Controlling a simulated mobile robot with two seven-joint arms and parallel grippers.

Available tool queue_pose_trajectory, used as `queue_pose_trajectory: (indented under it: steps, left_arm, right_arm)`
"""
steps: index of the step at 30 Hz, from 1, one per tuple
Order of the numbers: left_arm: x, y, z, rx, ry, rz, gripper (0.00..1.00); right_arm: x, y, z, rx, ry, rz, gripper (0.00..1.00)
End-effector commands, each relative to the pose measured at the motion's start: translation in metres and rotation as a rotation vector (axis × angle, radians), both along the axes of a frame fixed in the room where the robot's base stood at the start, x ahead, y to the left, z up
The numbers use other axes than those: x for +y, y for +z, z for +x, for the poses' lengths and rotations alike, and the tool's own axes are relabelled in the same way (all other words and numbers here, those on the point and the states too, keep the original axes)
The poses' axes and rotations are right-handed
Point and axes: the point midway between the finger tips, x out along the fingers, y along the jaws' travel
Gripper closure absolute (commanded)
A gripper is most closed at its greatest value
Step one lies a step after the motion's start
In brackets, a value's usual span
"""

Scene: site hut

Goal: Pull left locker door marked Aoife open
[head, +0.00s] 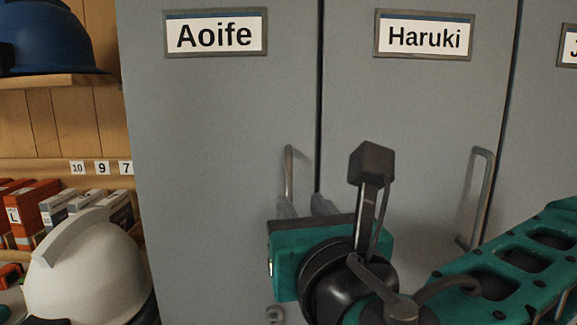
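The grey locker door marked Aoife (220,120) fills the left middle of the head view and looks shut, with a narrow dark gap along its right edge. Its name plate (215,33) is at the top. Its upright bar handle (289,168) is near that right edge; the lower part is hidden by my gripper. My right gripper (305,203) is in front of the door's right edge. Its two grey fingertips are apart, the left one overlapping the handle in the picture. I cannot tell whether it touches the handle. My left gripper is not in view.
The Haruki door (420,110) with its handle (476,198) is to the right, and another locker door is beyond it. On the left, wooden shelves hold a blue helmet (48,38), a white helmet (88,270) and several small boxes (35,208).

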Motion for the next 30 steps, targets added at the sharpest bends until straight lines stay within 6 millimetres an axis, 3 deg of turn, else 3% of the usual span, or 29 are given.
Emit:
queue_pose_trajectory:
  steps: [6, 12, 25, 30]
  left_arm:
    - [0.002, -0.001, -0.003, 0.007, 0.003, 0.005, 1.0]
    - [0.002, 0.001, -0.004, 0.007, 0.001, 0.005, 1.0]
    - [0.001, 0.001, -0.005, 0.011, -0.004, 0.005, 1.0]
    - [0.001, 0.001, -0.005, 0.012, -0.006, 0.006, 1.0]
  right_arm:
    - [0.008, -0.001, 0.046, 0.0, -0.004, 0.0, 0.68]
    - [0.014, -0.001, 0.073, 0.0, -0.002, 0.0, 0.68]
    - [0.016, -0.002, 0.083, 0.0, 0.001, 0.0, 0.68]
    - [0.016, -0.002, 0.083, 0.0, 0.001, 0.0, 0.83]
